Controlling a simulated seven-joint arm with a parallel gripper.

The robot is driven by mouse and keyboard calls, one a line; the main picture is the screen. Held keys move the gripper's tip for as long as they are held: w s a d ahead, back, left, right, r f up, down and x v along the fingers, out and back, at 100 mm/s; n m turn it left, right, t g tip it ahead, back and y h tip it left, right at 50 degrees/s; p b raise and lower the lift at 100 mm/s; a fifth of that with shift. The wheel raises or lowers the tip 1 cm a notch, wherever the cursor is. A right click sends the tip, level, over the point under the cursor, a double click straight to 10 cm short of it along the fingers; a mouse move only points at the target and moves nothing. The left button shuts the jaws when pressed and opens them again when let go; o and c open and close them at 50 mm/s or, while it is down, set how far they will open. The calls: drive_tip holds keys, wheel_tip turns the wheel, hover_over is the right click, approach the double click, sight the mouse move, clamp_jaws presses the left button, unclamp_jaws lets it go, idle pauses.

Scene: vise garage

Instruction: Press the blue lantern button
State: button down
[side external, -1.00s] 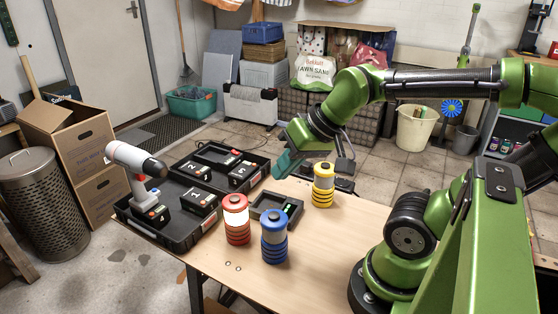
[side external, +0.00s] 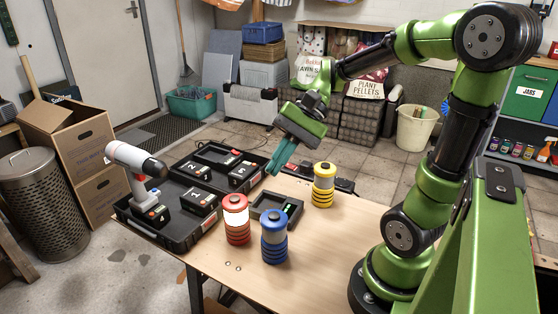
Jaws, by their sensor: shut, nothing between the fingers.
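My gripper (side external: 273,171) is shut and empty. It hangs tilted above the back of the table, behind and apart from the blue lantern. The red lantern (side external: 236,220) stands just left of the blue one, and its band looks bright white. The yellow lantern (side external: 323,186) stands to the back right, with a pale yellow band.
A dark tray with a green light (side external: 290,209) lies between the lanterns. An open black case (side external: 172,234) with batteries and a drill (side external: 137,170) takes up the table's left side. A dark power strip (side external: 340,186) lies at the back. The table's front right (side external: 320,245) is clear.

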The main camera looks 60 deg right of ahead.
sight(278, 213)
drive_tip(key=shift+f, duration=0.1)
drive_tip(key=shift+f, duration=4.35)
drive_tip(key=shift+f, duration=0.15)
drive_tip(key=shift+f, duration=0.25)
drive_tip(key=shift+f, duration=0.45)
drive_tip(key=shift+r, duration=0.85)
drive_tip(key=shift+r, duration=2.55)
